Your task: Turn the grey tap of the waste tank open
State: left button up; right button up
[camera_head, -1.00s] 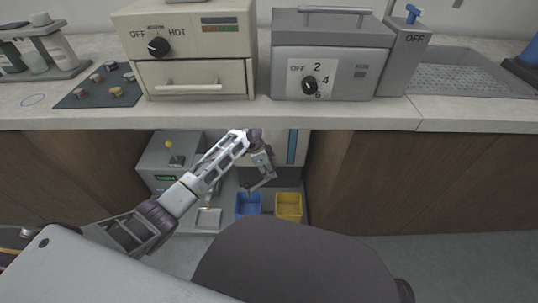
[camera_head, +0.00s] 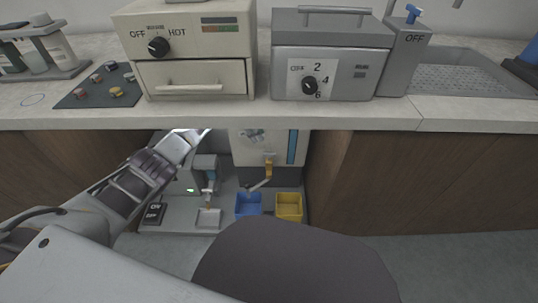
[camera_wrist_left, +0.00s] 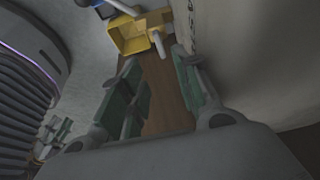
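The white waste tank (camera_head: 281,148), with a blue upright strip, stands in the recess under the counter. Its tap (camera_head: 267,172) is low on the front: a yellowish fitting with a greyish arm slanting down to the left. My left arm enters the recess from the left. The counter edge hides most of the hand; the small grey parts of my left gripper (camera_head: 252,135) show against the tank's upper front, above the tap. In the wrist view the left gripper (camera_wrist_left: 155,65) is open and empty, with the tap (camera_wrist_left: 158,43) beyond its tips. My right gripper is not in view.
A blue bin (camera_head: 248,213) and a yellow bin (camera_head: 289,213) stand below the tank. A small tray (camera_head: 208,225) and a black OFF plate (camera_head: 153,213) lie to the left. The counter edge (camera_head: 330,117) overhangs the recess; a wooden cabinet side (camera_head: 335,170) bounds it at right.

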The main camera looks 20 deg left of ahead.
pick_arm(q)
jog(key=shift+f, duration=0.1)
dwell(0.3)
jog(key=b, duration=0.3)
send_near(269, 154)
jog(key=shift+f, duration=1.15)
jog(key=shift+w+d+b+x, duration=0.15)
jog(key=shift+b+x, duration=0.75)
jog(key=shift+x, duration=1.15)
jog(key=shift+w+d+b+x, duration=0.15)
jog(key=shift+b+x, duration=0.7)
jog(key=shift+x, duration=1.2)
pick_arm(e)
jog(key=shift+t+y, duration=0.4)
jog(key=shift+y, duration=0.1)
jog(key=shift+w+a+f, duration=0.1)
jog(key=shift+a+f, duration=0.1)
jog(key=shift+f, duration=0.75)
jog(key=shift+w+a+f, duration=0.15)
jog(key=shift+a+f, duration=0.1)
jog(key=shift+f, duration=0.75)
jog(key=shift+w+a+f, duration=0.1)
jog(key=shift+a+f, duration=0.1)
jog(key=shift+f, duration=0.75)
pick_arm(q)
jog(key=shift+a+r, duration=0.1)
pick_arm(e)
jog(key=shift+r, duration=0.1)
pick_arm(q)
grip_shut()
